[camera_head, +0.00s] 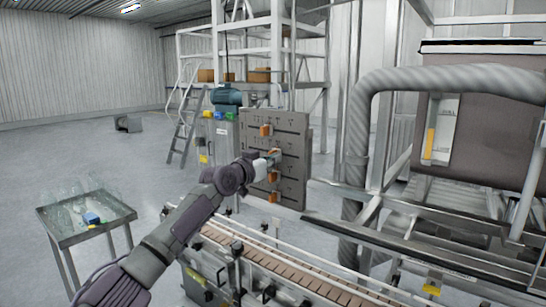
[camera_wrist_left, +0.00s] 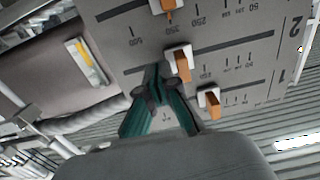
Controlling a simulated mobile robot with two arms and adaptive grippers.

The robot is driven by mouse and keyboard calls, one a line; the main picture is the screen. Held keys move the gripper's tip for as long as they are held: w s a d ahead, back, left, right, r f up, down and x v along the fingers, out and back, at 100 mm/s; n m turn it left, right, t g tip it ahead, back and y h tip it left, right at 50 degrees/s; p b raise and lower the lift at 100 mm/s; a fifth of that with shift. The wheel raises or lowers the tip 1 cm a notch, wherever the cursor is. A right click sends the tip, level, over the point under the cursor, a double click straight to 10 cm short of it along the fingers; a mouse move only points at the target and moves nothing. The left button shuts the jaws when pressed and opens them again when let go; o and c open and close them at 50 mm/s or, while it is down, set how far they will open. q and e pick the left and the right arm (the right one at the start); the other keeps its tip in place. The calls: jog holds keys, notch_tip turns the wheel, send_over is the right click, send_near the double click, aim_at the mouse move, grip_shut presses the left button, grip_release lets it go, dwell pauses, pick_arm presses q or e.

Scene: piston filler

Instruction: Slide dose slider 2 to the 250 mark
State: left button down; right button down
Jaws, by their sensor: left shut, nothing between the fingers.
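A grey upright panel (camera_head: 291,138) carries several orange-handled sliders in horizontal slots. In the left wrist view the panel appears upside down. Dose slider 2 (camera_wrist_left: 182,64), a white block with an orange handle, sits in the slot in line with the number 2. A 250 label shows just right of it in that view, and the exact mark it stands at is hard to read. My left gripper (camera_wrist_left: 154,70) is shut and empty, its tips close beside the left of slider 2's handle; I cannot tell whether they touch. The right gripper is out of view.
Slider 1 (camera_wrist_left: 209,101) and another slider (camera_wrist_left: 168,6) are close to my left gripper. A conveyor (camera_head: 278,267) runs below the panel. A small table (camera_head: 72,221) with glassware stands at the left. The floor behind it is open.

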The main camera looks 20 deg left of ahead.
pick_arm(q)
jog(key=shift+w+a+b, duration=0.2)
jog(key=shift+a+b, duration=0.35)
jog(key=shift+a, duration=0.1)
jog(key=shift+w+a+b, duration=0.25)
jog(key=shift+a+b, duration=0.1)
jog(key=shift+a, duration=0.25)
jog(key=shift+w+a, duration=0.1)
jog(key=shift+a, duration=0.25)
jog(key=shift+s+d+p, duration=0.25)
jog(key=shift+d+p, duration=0.15)
jog(key=shift+d, duration=0.35)
jog(key=p+v, duration=0.1)
jog(key=v, duration=0.7)
